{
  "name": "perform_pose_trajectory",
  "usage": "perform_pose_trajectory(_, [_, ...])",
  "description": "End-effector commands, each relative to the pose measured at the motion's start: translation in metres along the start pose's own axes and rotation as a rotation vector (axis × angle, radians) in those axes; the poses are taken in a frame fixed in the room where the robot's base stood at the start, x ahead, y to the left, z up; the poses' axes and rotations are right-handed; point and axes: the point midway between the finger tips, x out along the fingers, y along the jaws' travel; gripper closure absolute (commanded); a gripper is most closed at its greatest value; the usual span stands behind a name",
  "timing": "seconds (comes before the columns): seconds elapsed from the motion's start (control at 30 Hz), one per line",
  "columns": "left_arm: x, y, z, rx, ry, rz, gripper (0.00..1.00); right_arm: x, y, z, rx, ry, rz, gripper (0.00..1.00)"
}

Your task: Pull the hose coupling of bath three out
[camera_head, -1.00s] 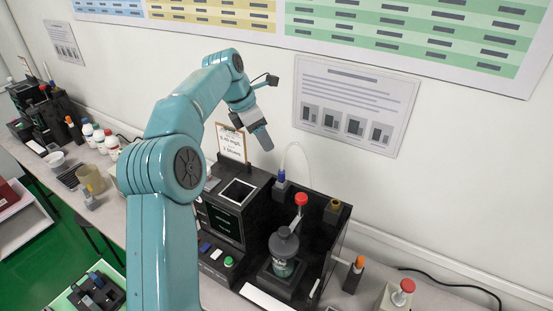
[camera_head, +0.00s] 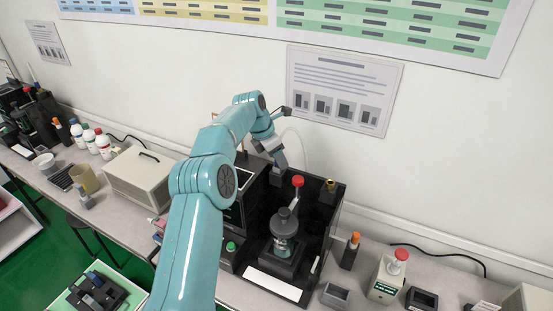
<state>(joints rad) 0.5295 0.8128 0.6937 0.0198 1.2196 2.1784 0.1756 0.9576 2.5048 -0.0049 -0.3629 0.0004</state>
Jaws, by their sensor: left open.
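A black bath unit (camera_head: 329,212) stands on the bench at centre right, with a grey-capped vessel (camera_head: 284,222) in its front bay. No bath number is readable. A thin clear hose (camera_head: 302,142) arches behind the unit's back left part, down toward the coupling. My left gripper (camera_head: 279,163) points downward there, at the hose's lower end. It is open and covers the coupling, so I cannot tell whether its fingers are around it or touching it. My right gripper is not in view.
A red knob (camera_head: 297,181) stands close to the right of the left gripper. A brown-topped fitting (camera_head: 329,188) is further right. A beige box (camera_head: 146,181) sits to the left. An orange-capped tester (camera_head: 350,252) and a red-knobbed device (camera_head: 389,276) stand on the right bench.

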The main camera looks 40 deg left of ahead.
Motion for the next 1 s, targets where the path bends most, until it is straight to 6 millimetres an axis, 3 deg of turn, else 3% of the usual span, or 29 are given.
perform_pose_trajectory(0.37, [0.0066, 0.0003, 0.003, -0.002, 0.0, 0.002, 0.51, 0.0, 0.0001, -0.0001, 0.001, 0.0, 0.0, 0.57])
perform_pose_trajectory(0.5, [0.0067, -0.0004, 0.0027, -0.002, 0.001, 0.001, 0.96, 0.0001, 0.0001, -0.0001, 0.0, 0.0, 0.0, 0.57])
perform_pose_trajectory(0.53, [0.0068, -0.0006, 0.0026, -0.001, 0.001, 0.001, 1.0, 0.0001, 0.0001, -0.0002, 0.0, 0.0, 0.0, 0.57])
perform_pose_trajectory(0.6, [0.007, -0.0011, 0.0022, -0.001, 0.001, -0.001, 1.0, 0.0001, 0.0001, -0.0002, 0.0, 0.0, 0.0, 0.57])
perform_pose_trajectory(0.63, [0.0069, -0.0013, 0.0021, -0.001, 0.001, -0.001, 0.84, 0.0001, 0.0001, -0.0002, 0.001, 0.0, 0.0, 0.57])
perform_pose_trajectory(0.7, [0.0066, -0.0015, 0.0019, -0.001, 0.001, -0.001, 1.0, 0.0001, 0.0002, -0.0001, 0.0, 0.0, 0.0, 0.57])
perform_pose_trajectory(1.0, [-0.0003, -0.0009, 0.0035, 0.0, -0.001, 0.002, 1.0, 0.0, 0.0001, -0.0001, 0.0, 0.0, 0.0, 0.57])
